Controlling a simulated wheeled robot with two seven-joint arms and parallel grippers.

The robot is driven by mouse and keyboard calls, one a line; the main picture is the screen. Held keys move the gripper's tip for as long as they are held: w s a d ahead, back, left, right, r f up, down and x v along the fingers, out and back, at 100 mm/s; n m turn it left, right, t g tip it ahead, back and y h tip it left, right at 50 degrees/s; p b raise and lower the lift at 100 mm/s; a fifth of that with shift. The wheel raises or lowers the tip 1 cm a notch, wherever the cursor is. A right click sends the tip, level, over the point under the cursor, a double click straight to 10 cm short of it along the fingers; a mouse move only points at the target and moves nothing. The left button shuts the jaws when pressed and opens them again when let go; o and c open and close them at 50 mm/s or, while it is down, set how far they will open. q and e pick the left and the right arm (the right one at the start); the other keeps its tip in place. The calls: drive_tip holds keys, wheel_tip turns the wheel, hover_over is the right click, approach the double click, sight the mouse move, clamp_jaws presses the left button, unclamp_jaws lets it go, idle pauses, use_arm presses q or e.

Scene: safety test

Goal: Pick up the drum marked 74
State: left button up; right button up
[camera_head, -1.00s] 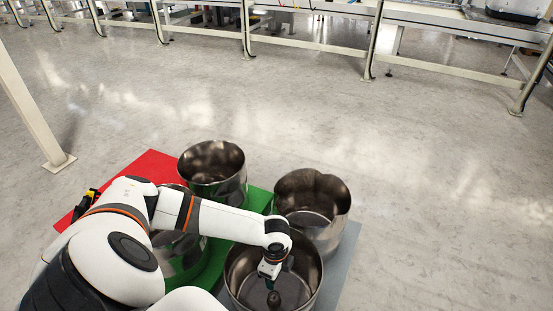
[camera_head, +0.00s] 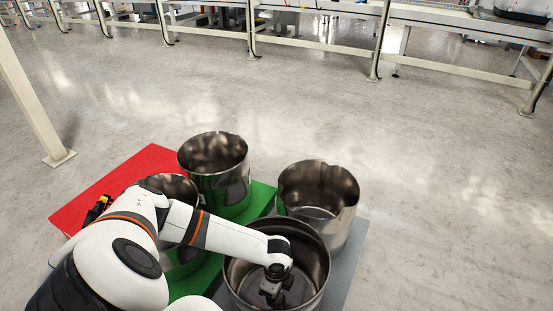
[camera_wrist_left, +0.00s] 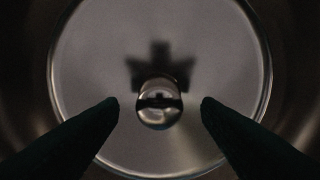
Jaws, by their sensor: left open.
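Several open metal drums stand in the head view: one at the back (camera_head: 233,185), one at the right (camera_head: 345,190), one at the left (camera_head: 160,184) partly behind my arm, and one at the front (camera_head: 316,262). No number 74 is readable on any of them. My left gripper (camera_head: 272,290) reaches down inside the front drum. In the left wrist view, its open fingers (camera_wrist_left: 160,103) lie on either side of a small shiny rounded metal knob (camera_wrist_left: 158,108), apart from it. The knob stands above the round drum floor (camera_wrist_left: 95,70). My right gripper is not in view.
The drums stand on green (camera_head: 262,197) and grey (camera_head: 345,258) areas, beside an empty-looking red area (camera_head: 120,178). A yellow and black item (camera_head: 98,208) lies by the red area. A pale post (camera_head: 35,110) stands left. Open floor reaches the benches (camera_head: 310,45) behind.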

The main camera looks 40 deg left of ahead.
use_arm(q)
drive_tip(key=shift+f, duration=0.45)
clamp_jaws()
drive_tip(key=shift+r, duration=0.15)
